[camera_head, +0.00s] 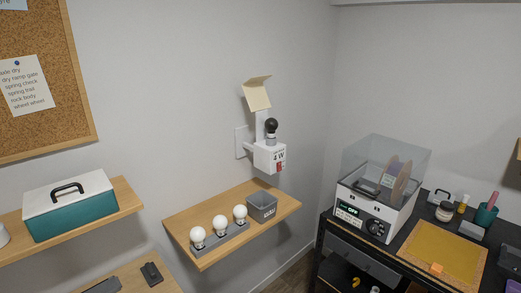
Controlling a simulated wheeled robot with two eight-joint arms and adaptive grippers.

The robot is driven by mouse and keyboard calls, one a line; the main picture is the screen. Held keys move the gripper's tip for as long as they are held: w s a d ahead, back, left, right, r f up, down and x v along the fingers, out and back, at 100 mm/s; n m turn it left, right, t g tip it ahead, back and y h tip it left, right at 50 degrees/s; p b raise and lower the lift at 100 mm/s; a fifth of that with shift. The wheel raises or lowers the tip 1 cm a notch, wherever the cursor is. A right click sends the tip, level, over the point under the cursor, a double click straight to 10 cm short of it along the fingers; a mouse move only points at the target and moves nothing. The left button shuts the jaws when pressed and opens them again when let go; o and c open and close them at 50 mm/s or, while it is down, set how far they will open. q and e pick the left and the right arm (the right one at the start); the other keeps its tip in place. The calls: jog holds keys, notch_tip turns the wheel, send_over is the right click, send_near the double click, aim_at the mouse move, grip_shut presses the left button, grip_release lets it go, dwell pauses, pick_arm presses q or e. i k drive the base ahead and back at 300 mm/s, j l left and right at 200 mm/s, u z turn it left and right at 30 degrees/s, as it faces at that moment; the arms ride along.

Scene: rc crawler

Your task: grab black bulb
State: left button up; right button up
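A black bulb (271,125) sits upright in a socket on top of a white wall-mounted box (270,156), in the middle of the head view. A beige flap (257,95) stands above and just left of the bulb. The box front has dark print and a small red part (280,166). Neither of my grippers is in view.
Below the box, a wooden wall shelf (210,262) holds several white bulbs (221,223) in a grey rack and a grey bin (262,207). A machine with a clear cover (372,205) stands on the dark bench at right. A teal box (70,212) sits on the left shelf.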

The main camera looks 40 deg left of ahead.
aim_at(271, 125)
jog(key=i, duration=1)
